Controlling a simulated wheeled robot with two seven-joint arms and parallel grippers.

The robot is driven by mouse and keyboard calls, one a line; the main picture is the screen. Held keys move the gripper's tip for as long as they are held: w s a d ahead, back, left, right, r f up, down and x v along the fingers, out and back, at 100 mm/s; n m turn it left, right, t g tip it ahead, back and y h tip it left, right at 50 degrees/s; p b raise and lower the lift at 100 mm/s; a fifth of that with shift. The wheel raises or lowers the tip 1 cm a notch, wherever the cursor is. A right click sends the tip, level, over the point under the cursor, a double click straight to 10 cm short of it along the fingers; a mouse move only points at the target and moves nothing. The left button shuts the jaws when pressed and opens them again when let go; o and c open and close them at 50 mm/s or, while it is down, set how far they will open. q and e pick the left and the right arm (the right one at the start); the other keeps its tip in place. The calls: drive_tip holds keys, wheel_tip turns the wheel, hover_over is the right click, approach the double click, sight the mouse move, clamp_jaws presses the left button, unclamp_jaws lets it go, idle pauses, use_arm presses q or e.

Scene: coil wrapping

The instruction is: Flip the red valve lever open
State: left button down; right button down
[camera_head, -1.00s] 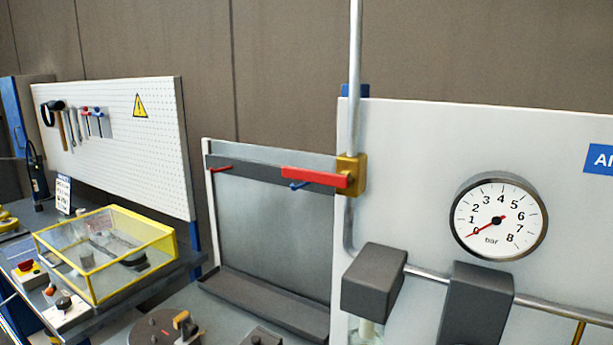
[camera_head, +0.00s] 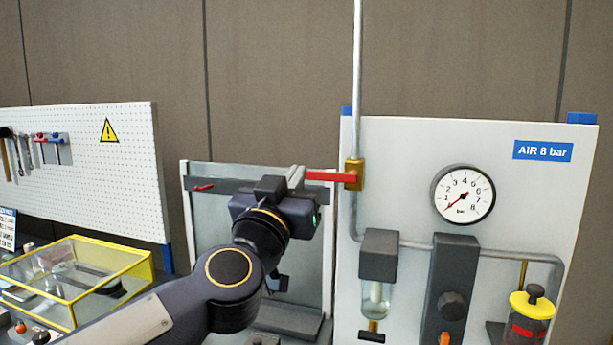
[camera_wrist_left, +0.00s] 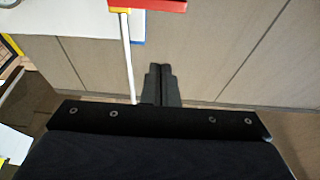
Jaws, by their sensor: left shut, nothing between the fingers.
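The red valve lever (camera_head: 333,177) lies level, sticking out left from the brass valve body (camera_head: 354,174) on the upright pipe. In the left wrist view the red lever (camera_wrist_left: 150,4) shows at the top edge. My left gripper (camera_head: 297,176) is just left of the lever in the head view, its fingers shut and empty. The closed fingers (camera_wrist_left: 161,82) show in the left wrist view, apart from the lever in that picture. My right gripper is not in view.
A white panel (camera_head: 400,145) carries the pipe, a pressure gauge (camera_head: 463,194) with its needle near 0, and a grey regulator block (camera_head: 378,255). A yellow-edged clear box (camera_head: 125,250) and a white pegboard (camera_head: 75,180) stand at left. A grey backboard is behind my arm.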

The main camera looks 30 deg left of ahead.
use_arm(q)
drive_tip(key=shift+w+r, duration=0.1)
drive_tip(key=shift+w, duration=0.05)
drive_tip(key=shift+a, duration=0.1)
wheel_tip(320, 180, up, 3)
drive_tip(key=p, duration=0.1)
hover_over(329, 176)
drive_tip(key=s+a, duration=0.2)
drive_tip(key=f, duration=0.2)
drive_tip(key=f+b, duration=0.1)
drive_tip(key=shift+s+a+f+b, duration=0.2)
drive_tip(key=shift+f+b, duration=0.1)
drive_tip(key=shift+f, duration=0.1)
